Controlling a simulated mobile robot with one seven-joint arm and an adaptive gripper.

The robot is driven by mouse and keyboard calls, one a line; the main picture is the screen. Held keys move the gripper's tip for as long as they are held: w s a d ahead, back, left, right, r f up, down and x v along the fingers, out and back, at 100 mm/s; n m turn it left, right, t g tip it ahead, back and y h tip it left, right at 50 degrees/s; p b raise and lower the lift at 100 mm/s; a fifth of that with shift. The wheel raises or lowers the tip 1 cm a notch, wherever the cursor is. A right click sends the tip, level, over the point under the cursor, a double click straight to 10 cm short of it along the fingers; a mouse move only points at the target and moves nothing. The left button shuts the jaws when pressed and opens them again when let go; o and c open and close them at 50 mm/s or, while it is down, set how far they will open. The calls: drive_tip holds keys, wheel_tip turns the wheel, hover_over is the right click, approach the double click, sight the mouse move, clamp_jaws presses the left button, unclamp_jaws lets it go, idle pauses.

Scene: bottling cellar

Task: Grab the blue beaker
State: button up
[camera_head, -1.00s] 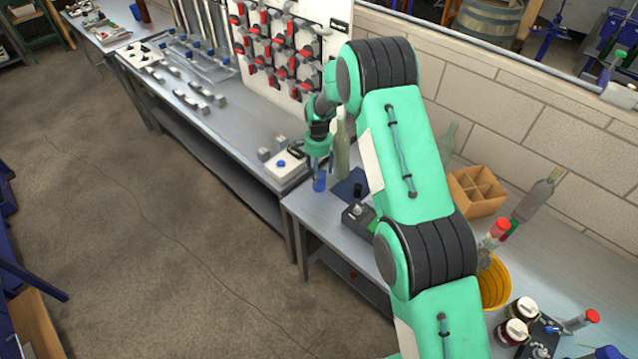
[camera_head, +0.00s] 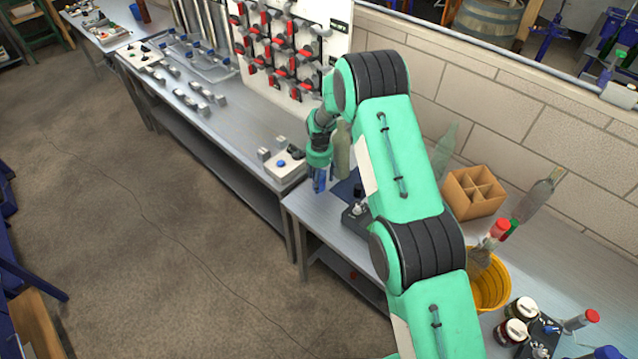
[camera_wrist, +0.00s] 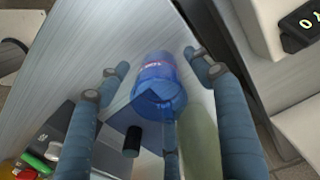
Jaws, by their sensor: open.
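The blue beaker (camera_wrist: 158,84) is in the middle of the wrist view, see-through blue with small pale marks on its side. It stands on the bench, between the open fingers of my gripper (camera_wrist: 155,70), with a gap on either side. In the head view my gripper (camera_head: 319,184) is low over the near left corner of the bench, and its blue fingers hide most of the beaker there. I cannot tell from these views whether any finger touches it.
A green bottle (camera_head: 341,152) stands close to my gripper, and shows in the wrist view (camera_wrist: 199,140). A white scale (camera_head: 284,168) is on the adjoining bench. A cardboard divider box (camera_head: 474,194) and yellow bucket (camera_head: 490,288) stand to the right.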

idle(0.4)
drive_tip(key=c, duration=1.2)
drive_tip(key=shift+r, duration=0.1)
drive_tip(key=shift+c, duration=0.2)
wheel_tip(320, 180, up, 10)
idle(0.4)
